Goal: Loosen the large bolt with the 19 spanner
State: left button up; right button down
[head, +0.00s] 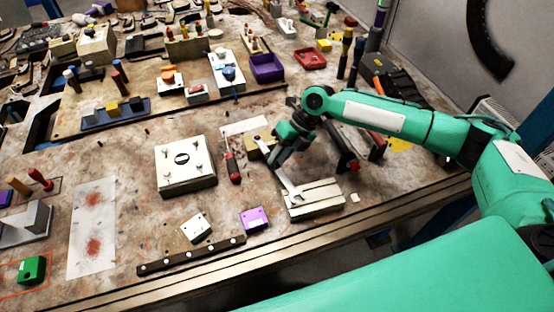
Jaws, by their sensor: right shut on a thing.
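My right gripper (279,162) reaches in from the right over the bench and points down. It is shut on a pale metal spanner (289,184). The spanner slants down and to the right from the fingers, and its lower end is at the left part of a light grey slotted block (322,198). I cannot tell whether the spanner touches the block or is seated on a bolt there. The size mark on the spanner is too small to read. A large bolt cannot be made out clearly. My left gripper is not in view.
A white square plate with small fittings (184,172) and a red-handled screwdriver (233,168) lie left of the gripper. A purple block (255,219), a white block (195,228) and a dark perforated strip (190,257) are near the front edge. Purple (266,68) and red (310,58) bins stand behind.

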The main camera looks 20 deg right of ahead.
jog(key=shift+w+d+n+g+b, duration=0.25)
jog(key=shift+d+n+g+b, duration=0.15)
jog(key=shift+d+n+b, duration=0.25)
jog(key=shift+r, duration=0.2)
jog(key=shift+r+p, duration=0.75)
jog(key=shift+r, duration=0.85)
notch_tip(320, 180, up, 4)
jog(key=shift+p, duration=0.95)
